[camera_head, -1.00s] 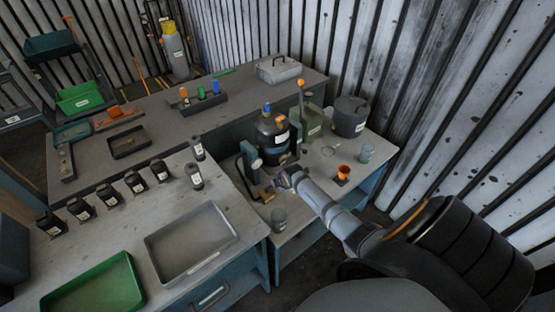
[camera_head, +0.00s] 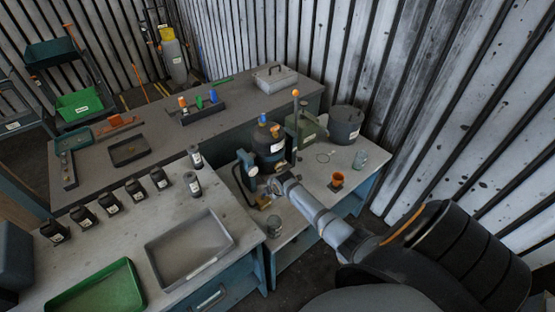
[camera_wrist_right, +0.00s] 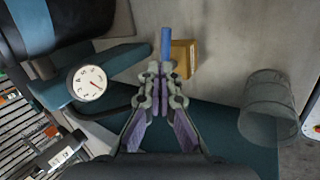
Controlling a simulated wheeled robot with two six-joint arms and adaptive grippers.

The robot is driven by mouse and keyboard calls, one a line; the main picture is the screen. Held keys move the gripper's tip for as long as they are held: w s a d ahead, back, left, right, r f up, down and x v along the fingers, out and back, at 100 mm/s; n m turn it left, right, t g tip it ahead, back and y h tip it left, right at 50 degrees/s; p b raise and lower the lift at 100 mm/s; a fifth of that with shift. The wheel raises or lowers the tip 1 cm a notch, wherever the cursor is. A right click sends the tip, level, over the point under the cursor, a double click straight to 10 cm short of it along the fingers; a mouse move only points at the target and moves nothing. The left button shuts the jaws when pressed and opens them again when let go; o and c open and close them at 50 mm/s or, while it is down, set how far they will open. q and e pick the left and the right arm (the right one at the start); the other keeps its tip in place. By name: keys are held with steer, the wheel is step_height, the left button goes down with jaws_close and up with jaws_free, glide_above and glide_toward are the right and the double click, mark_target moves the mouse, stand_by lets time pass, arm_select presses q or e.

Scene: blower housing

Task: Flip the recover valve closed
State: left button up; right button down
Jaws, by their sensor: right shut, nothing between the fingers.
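My right gripper (camera_wrist_right: 160,78) is shut and empty. In the right wrist view, a blue handle (camera_wrist_right: 165,43) stands just beyond its fingertips, beside a brass-coloured block (camera_wrist_right: 183,58). I see no label naming this as the recover valve. Touching cannot be told. A round white gauge (camera_wrist_right: 89,83) is to the left on a blue-grey body. In the head view, the gripper (camera_head: 274,186) is low in front of a dark tank (camera_head: 270,147) with blue and orange parts on top. The brass block (camera_head: 263,202) shows just below the gripper. My left gripper is not in view.
A clear beaker (camera_head: 275,226) stands near the bench edge, and also right of the fingers in the wrist view (camera_wrist_right: 268,108). An orange cup (camera_head: 338,179), another glass (camera_head: 360,159) and a grey pot (camera_head: 345,124) are to the right. A grey tray (camera_head: 188,247) is left.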

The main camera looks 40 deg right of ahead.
arm_select(q)
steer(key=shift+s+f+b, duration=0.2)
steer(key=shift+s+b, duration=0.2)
steer(key=shift+b, duration=0.15)
arm_select(e)
steer(key=v, duration=1)
steer(key=shift+s, duration=0.2)
